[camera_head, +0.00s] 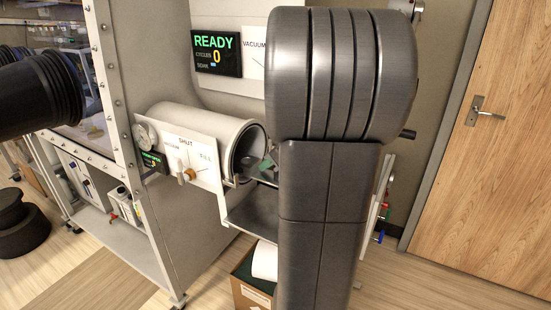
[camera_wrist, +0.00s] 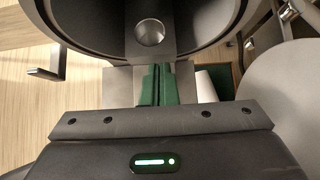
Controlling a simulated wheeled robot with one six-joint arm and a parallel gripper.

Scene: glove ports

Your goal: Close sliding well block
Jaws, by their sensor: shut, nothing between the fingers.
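I cannot pick out the sliding well block for sure in either view. In the head view a white cylindrical chamber (camera_head: 205,125) has its round mouth open toward the right, and a grey metal shelf (camera_head: 252,212) sits below the mouth. My gripper's green fingertips show at the mouth (camera_head: 267,163); my arm hides the rest. In the wrist view my gripper (camera_wrist: 157,86) is shut and empty, its green fingers together. Just beyond them is a grey bar with a round metal knob or cup (camera_wrist: 150,31), in front of a dark round rim (camera_wrist: 222,35). Contact is unclear.
A panel with a gauge and a knob (camera_head: 189,174) is on the chamber's near side. A display reading READY (camera_head: 216,53) is above. An open box (camera_head: 243,285) with a white roll (camera_head: 265,262) stands on the floor below. A wooden door (camera_head: 500,150) is at right.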

